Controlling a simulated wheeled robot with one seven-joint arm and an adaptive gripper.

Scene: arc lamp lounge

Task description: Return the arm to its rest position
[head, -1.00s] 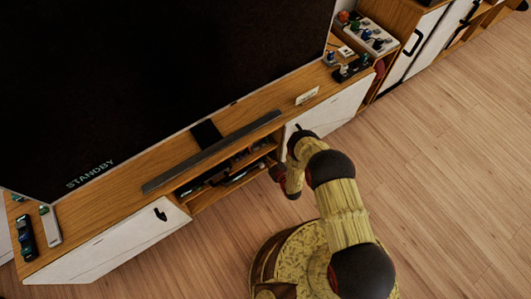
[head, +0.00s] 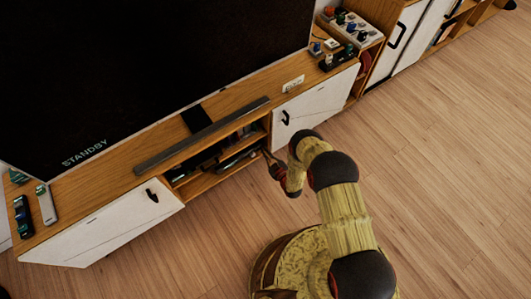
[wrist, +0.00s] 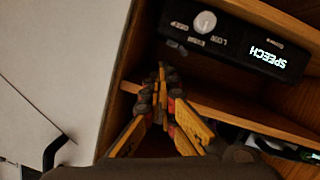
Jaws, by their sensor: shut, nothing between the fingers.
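My gripper (wrist: 161,75) is shut and empty in the wrist view, its fingertips together in front of the open shelves of the TV cabinet. In the head view my gripper (head: 267,155) is at the end of the bent arm, close to the cabinet's front, beside the right white door. The arm is folded in front of the cabinet, above my base. From the head view I cannot tell the exact gap between fingertips and shelf.
The wooden TV cabinet (head: 110,206) carries a soundbar (head: 200,136) and a large screen (head: 130,70) reading STANDBY. A black device (wrist: 240,38) reading SPEECH sits on a shelf. A white door (head: 313,103) has a black handle. Wood floor (head: 450,150) is clear at right.

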